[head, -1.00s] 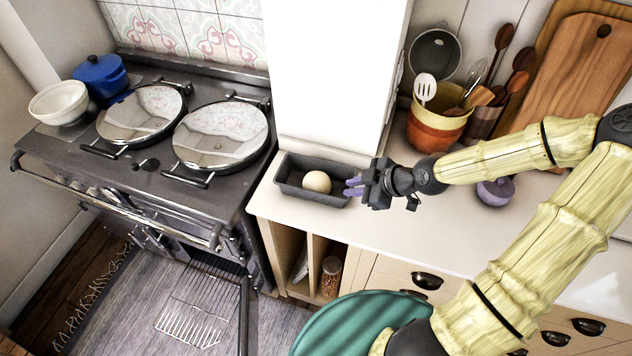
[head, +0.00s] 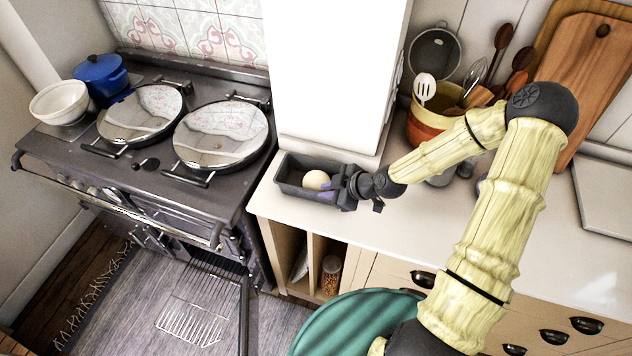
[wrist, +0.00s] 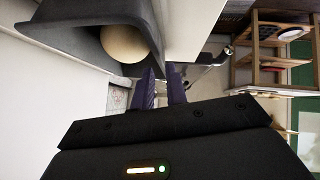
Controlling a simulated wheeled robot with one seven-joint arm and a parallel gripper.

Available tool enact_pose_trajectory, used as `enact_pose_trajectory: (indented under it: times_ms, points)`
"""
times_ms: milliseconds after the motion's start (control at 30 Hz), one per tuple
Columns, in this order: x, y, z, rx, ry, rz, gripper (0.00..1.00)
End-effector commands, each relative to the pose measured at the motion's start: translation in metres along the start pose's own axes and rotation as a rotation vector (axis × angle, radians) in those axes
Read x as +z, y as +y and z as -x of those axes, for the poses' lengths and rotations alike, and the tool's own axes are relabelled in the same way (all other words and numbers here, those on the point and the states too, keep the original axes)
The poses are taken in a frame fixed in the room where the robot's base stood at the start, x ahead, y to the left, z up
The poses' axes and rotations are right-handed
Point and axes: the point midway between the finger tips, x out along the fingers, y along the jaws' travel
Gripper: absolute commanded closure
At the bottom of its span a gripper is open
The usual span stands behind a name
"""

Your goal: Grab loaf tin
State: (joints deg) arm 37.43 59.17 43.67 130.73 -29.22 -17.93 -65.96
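The dark grey loaf tin (head: 290,186) sits on the counter beside the stove, with a pale round ball, perhaps dough, (head: 316,180) inside it. My gripper (head: 328,186) is at the tin's right end. In the wrist view the tin (wrist: 75,42) fills the upper left, with the ball (wrist: 124,43) in it. The two purple fingers (wrist: 162,88) stand apart with a narrow gap, beside the tin's near end. I cannot tell whether the tin's end wall lies between them.
A white upright block (head: 340,75) stands just behind the tin. A utensil pot (head: 424,130) and cutting boards (head: 590,80) are at the back right. The stove (head: 150,185) is left of the counter. The counter's front right (head: 440,235) is clear.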

Motion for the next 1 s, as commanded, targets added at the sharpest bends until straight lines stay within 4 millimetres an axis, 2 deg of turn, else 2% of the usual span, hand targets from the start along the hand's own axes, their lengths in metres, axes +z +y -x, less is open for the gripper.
enact_pose_trajectory:
  times_ms: [133, 567, 900, 1000]
  points:
    - [-0.001, -0.001, -0.015, -0.002, 0.0, 0.0, 0.86]
    - [-0.001, 0.0, -0.022, -0.001, 0.0, 0.0, 0.86]
    - [-0.002, 0.0, -0.067, -0.001, 0.001, -0.001, 0.86]
    - [0.0, 0.0, -0.074, 0.0, -0.001, -0.001, 0.86]
